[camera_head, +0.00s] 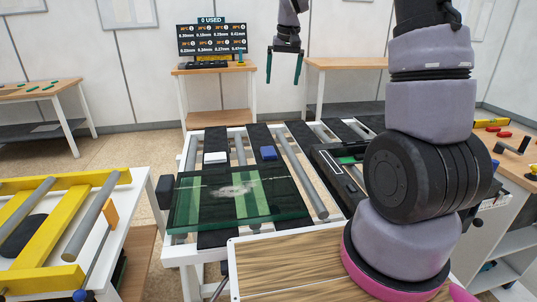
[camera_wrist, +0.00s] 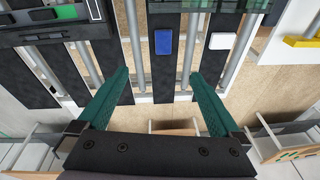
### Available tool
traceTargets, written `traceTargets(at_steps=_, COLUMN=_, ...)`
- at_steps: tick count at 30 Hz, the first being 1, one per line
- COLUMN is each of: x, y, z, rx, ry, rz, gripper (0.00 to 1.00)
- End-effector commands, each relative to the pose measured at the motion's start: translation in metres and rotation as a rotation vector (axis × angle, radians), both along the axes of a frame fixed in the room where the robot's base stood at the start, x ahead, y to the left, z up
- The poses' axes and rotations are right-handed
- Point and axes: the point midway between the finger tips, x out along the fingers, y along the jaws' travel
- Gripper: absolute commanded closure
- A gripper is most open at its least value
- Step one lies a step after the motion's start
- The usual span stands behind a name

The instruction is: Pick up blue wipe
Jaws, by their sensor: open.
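The blue wipe (camera_head: 268,153) is a small blue block-like pad lying on a black strip of the roller table, behind the glass pane. In the wrist view the blue wipe (camera_wrist: 163,42) lies beyond my fingertips, between the lines of the two fingers. My gripper (camera_head: 284,68) hangs high above and behind the table in the head view, with its green fingers pointing down. My gripper (camera_wrist: 159,82) is open and empty in the wrist view, apart from the wipe.
A white pad (camera_head: 215,157) lies left of the blue wipe. A glass pane (camera_head: 240,196) with green bands and a whitish smudge lies in front. A black device (camera_head: 335,172) is to the right. A yellow frame (camera_head: 60,225) stands at left.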

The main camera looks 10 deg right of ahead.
Motion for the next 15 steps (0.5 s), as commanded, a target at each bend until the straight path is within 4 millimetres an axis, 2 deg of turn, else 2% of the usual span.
traceTargets(at_steps=1, x=0.017, y=0.004, z=-0.025, rx=-0.007, ry=0.031, rz=0.014, gripper=0.0)
traceTargets(at_steps=3, x=0.037, y=0.009, z=-0.055, rx=-0.02, ry=0.063, rz=0.035, gripper=0.0)
traceTargets(at_steps=9, x=0.079, y=0.021, z=-0.143, rx=-0.044, ry=0.145, rz=0.085, gripper=0.0)
traceTargets(at_steps=12, x=0.09, y=0.025, z=-0.176, rx=-0.051, ry=0.172, rz=0.102, gripper=0.0)
traceTargets(at_steps=15, x=0.095, y=0.027, z=-0.197, rx=-0.056, ry=0.188, rz=0.112, gripper=0.0)
